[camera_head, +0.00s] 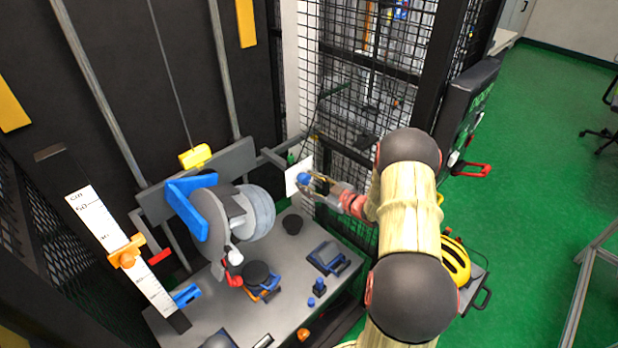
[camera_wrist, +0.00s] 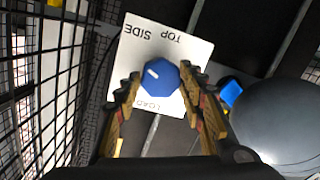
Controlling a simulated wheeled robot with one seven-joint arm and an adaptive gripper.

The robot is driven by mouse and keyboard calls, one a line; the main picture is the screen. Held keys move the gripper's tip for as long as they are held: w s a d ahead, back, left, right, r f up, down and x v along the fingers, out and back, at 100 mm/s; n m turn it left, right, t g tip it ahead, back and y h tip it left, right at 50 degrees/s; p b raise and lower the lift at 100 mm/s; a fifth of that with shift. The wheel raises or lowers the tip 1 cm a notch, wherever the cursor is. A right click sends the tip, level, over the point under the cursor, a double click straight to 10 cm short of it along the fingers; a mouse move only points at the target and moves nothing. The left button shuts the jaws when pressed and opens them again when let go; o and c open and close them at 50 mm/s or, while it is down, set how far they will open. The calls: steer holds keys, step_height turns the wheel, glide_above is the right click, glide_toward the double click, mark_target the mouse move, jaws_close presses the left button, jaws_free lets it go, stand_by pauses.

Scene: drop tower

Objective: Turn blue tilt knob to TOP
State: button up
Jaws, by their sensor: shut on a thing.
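The blue tilt knob (camera_wrist: 161,80) is an octagonal knob on a white label plate (camera_wrist: 190,47). In the wrist view, the plate's words SIDE and TOP appear upside down along the upper edge, and LOAD is partly hidden below the knob. The knob's short white mark lies left of its centre and slants to the upper left, on the side of the word SIDE. My gripper (camera_wrist: 160,77) has one finger on each side of the knob and is shut on it. In the head view, the knob (camera_head: 304,179) and plate (camera_head: 292,181) are at mid-picture.
Black wire mesh (camera_head: 365,110) stands close behind my gripper. The drop tower's helmet and headform (camera_head: 228,214) hang left of the knob. A grey table (camera_head: 220,305) below carries several small parts. A yellow helmet (camera_head: 455,262) is at right.

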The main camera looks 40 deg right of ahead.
steer(key=m+y+p, duration=0.1)
steer(key=m+p, duration=0.2)
steer(key=m, duration=0.2)
steer(key=shift+d+f+m+p, duration=0.1)
steer(key=shift+m+p, duration=0.2)
steer(key=shift+m, duration=0.1)
steer(key=m+p, duration=0.1)
steer(key=m, duration=0.2)
steer(key=m+t+p, duration=0.1)
steer(key=m, duration=0.2)
steer(key=shift+f+y, duration=0.2)
steer(key=shift+y, duration=0.2)
steer(key=o, duration=1.2)
steer(key=v, duration=1.2)
steer(key=shift+f, duration=0.15)
